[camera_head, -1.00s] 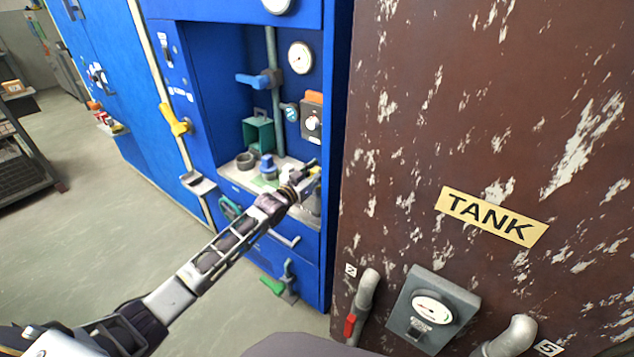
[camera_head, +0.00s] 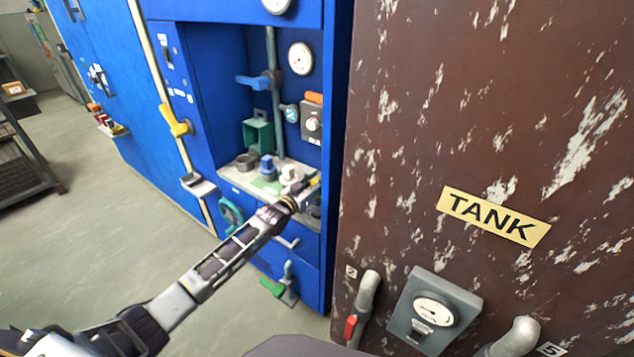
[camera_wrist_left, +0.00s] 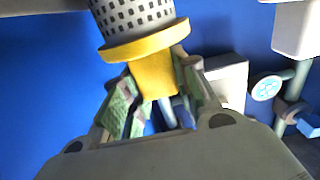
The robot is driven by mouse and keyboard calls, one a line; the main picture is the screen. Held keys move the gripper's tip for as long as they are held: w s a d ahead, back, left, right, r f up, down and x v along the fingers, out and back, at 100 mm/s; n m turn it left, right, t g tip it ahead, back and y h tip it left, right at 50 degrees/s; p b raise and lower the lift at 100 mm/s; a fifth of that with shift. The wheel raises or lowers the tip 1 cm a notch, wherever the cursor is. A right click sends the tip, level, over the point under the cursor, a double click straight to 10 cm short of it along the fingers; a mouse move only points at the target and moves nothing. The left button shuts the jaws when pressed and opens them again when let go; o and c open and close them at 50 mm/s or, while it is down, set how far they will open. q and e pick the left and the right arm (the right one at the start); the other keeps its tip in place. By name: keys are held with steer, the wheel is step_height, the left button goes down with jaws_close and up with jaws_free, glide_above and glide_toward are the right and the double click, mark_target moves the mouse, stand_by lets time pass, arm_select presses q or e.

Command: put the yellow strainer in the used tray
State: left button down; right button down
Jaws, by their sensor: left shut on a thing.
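The yellow strainer (camera_wrist_left: 152,75) has a yellow rim and stem and a pale perforated basket, which is cut off at the top of the left wrist view. My left gripper (camera_wrist_left: 152,100) is shut on its yellow stem, with green-padded fingers on both sides. In the head view my left gripper (camera_head: 305,190) is over the right part of the counter in the blue alcove, and the strainer is only a small yellowish patch there. I cannot make out which surface is the used tray. My right gripper is not in view.
The alcove counter (camera_head: 240,180) holds a dark ring-shaped part (camera_head: 245,161), a blue fitting (camera_head: 267,167) and a white part (camera_head: 290,173). A green open box (camera_head: 258,135) is on the back wall. The brown tank (camera_head: 450,120) stands close on the right.

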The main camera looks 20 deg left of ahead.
arm_select(q)
steer(key=shift+f, duration=0.1)
steer(key=c, duration=1.4)
jaws_free()
steer(key=o, duration=0.3)
